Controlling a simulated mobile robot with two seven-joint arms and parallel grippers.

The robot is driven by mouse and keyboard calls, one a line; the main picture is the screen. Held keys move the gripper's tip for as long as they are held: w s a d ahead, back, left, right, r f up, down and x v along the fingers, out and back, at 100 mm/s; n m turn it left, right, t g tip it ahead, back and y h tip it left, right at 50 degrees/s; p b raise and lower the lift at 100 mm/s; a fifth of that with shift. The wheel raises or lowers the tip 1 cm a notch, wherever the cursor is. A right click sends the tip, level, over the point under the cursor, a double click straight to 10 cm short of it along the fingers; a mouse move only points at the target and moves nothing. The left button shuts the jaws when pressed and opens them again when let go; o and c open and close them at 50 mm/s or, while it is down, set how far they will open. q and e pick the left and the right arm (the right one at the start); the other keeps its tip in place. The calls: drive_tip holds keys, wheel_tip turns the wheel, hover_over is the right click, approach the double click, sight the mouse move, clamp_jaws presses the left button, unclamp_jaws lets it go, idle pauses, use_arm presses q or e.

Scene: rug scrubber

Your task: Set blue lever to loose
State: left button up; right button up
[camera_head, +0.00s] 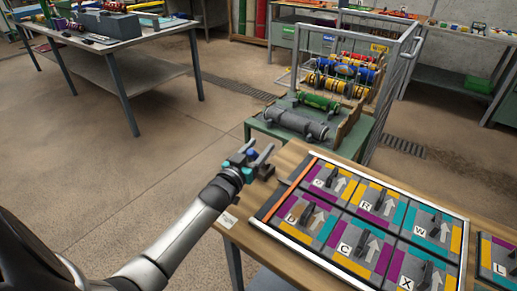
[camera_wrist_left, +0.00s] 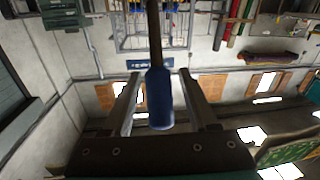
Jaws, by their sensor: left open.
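The blue lever has a blue grip (camera_wrist_left: 159,98) on a dark shaft (camera_wrist_left: 154,35) in the left wrist view. The grip lies between the two fingers of my left gripper (camera_wrist_left: 160,100), with a gap visible on each side. In the head view my left gripper (camera_head: 258,158) is open beside the left edge of the wooden table, and a small blue piece (camera_head: 251,153) shows at its fingers. The lever's base, and any marking for loose, cannot be made out. My right gripper is not in view.
A wooden table (camera_head: 238,228) carries a framed panel (camera_head: 287,235) with lettered, coloured tiles and dark levers. Behind it stands a green cart (camera_head: 290,146) with rollers and a grey rail frame (camera_head: 386,95). A grey workbench (camera_head: 110,50) is at the back left. The floor between is clear.

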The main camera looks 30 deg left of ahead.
use_arm(q)
clamp_jaws()
idle(0.3)
idle(1.1)
